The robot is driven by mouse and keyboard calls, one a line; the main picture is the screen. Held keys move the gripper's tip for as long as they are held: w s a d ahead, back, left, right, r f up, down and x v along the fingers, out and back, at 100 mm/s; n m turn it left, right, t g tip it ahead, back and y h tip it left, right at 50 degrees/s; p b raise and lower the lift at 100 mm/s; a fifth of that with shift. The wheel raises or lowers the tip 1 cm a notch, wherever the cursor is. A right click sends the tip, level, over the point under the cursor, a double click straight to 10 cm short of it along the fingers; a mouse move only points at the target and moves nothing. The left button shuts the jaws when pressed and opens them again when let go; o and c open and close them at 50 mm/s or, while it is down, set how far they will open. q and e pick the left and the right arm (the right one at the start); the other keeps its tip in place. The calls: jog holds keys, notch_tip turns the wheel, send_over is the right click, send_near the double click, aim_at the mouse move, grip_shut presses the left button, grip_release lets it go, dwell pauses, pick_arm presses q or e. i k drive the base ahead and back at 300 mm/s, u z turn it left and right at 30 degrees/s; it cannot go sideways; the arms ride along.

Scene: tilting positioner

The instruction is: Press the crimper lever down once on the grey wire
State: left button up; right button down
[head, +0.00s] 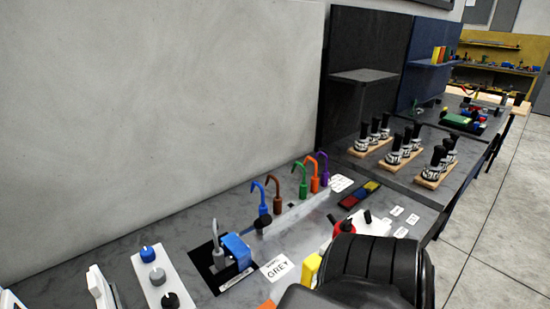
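A blue block (237,250) stands on a black base (207,268) with a pale label strip at its front; it looks like the crimper. A slim grey upright piece (215,238) rises beside the block's left side; I cannot tell whether it is the lever or the grey wire. A white card (281,267) reading "GREY" lies just right of it. Blue, brown, green, orange and purple hooked wires stand in a pale strip behind. Neither gripper shows. A large black ribbed part at bottom right, probably my arm, hides part of the bench.
A white panel (160,278) with blue, grey and black knobs lies left of the crimper. A red piece with a black knob (344,226) and a white box (372,224) stand at right. Small cards and a coloured strip (360,195) lie beyond. A grey wall closes the back.

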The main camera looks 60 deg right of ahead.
aim_at(264, 221)
jog(key=u, duration=0.45)
jog(key=k, duration=2.15)
jog(key=z, duration=0.7)
